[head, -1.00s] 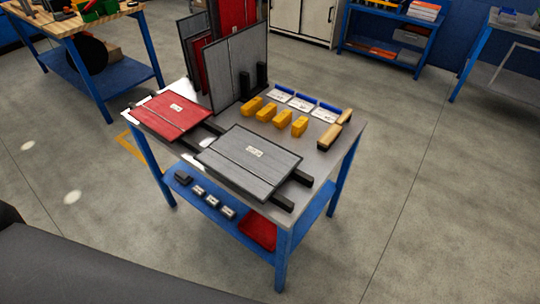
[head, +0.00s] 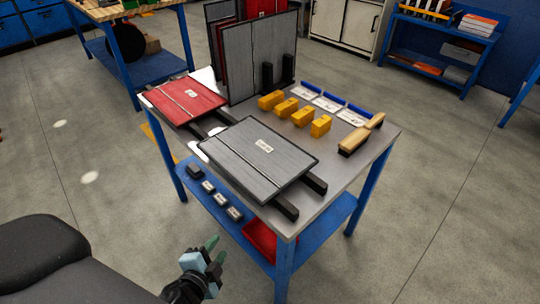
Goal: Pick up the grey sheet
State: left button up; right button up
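A grey sheet (head: 240,165) with dark edges, a seam and a small white label lies flat on black support bars (head: 312,183) at the front of the table. Another grey panel (head: 265,50) stands upright at the back. My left gripper (head: 216,250) is at the bottom of the view, below the tabletop and in front of the table. Its two green fingertips are apart with nothing between them, and it is well clear of the flat sheet. My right gripper is not in view.
A red sheet (head: 178,105) lies on bars left of the grey one. The blue lower shelf (head: 330,222) holds small dark items. The floor in front is clear.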

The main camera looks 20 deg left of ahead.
aim_at(226, 173)
pick_arm(q)
jog(key=w+a+r+m+t+y, duration=0.1)
jog(key=w+a+r, duration=0.1)
jog(key=w, duration=0.3)
jog(key=w+a+r+m+t+y+b, duration=0.1)
jog(key=w+r+t, duration=0.1)
jog(key=w+r, duration=0.2)
jog(key=w+a+r+m+t+y+b, duration=0.1)
jog(key=w+a+r, duration=0.1)
jog(key=w, duration=0.6)
jog(key=shift+a+r+m+t, duration=0.3)
jog(key=shift+r+m, duration=0.1)
jog(key=shift+r, duration=0.35)
jog(key=shift+w+a, duration=0.15)
jog(key=shift+w, duration=0.2)
jog(key=c, duration=0.7)
grip_shut()
